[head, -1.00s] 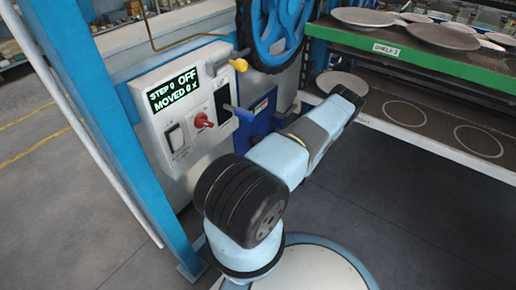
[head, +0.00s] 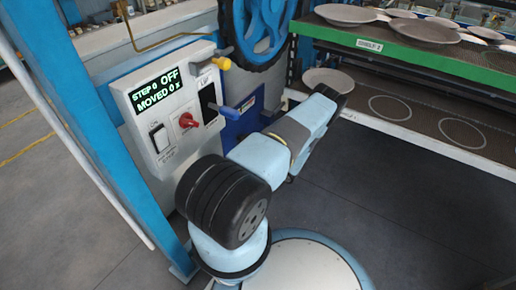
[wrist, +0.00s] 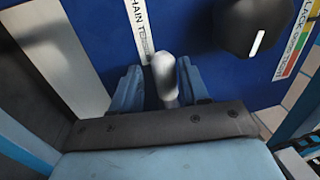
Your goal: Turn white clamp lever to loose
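The white clamp lever (wrist: 165,75) shows in the wrist view, pointing up from the gripper's palm against a blue panel (wrist: 205,70). My gripper (wrist: 162,82) is open, with one blue finger on each side of the lever. A narrow gap shows at the left finger; whether the right finger touches the lever is hard to tell. The lever's lower end is hidden behind the gripper. In the head view my arm covers the lever and the fingertips. Part of the blue panel (head: 240,122) shows behind my arm.
A black knob (wrist: 252,22) with a white mark sits right of the lever, near a coloured slack scale (wrist: 298,40). The control box (head: 160,105) reads OFF and has a red switch (head: 187,121). A blue wheel (head: 265,30) and green-edged shelf (head: 400,55) with plates stand close by.

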